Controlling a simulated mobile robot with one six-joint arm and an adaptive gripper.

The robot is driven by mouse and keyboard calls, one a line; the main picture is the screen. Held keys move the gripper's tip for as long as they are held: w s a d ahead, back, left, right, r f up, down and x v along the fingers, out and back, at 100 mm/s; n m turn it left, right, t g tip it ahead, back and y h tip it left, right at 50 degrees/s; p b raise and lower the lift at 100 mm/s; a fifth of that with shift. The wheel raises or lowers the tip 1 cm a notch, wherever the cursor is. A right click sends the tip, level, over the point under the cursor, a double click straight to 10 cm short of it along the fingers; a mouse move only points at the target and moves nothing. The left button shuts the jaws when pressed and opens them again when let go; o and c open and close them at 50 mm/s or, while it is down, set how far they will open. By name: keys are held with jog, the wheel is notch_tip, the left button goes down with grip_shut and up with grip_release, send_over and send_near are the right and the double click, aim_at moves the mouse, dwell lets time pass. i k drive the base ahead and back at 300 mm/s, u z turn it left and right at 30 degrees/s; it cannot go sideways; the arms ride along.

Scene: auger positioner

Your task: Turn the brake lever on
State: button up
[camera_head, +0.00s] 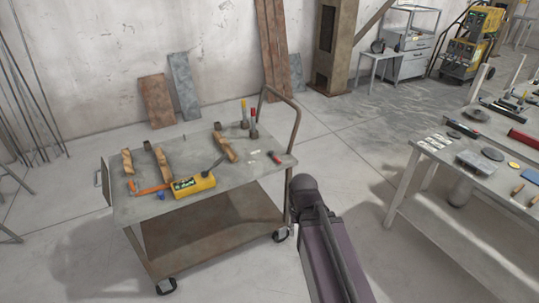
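I cannot make out a brake lever in the head view. A metal cart (255,203) stands left of centre, with tools on its top. Its front casters show at the near left corner (166,286) and near right corner (280,235), too small to tell whether they carry a lever. My arm (335,262), a purple link with a dark rounded joint at its far end, rises from the bottom edge just right of the cart. My gripper does not show.
A yellow tool (193,186), an orange-handled tool and hammers lie on the cart. A workbench (400,190) with many tools stands at the right. Metal drawers (412,63) and a yellow machine (470,38) stand at the back. Bare floor lies between cart and workbench.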

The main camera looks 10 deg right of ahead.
aim_at(271, 153)
jog(key=i, duration=0.85)
jog(key=z, duration=0.05)
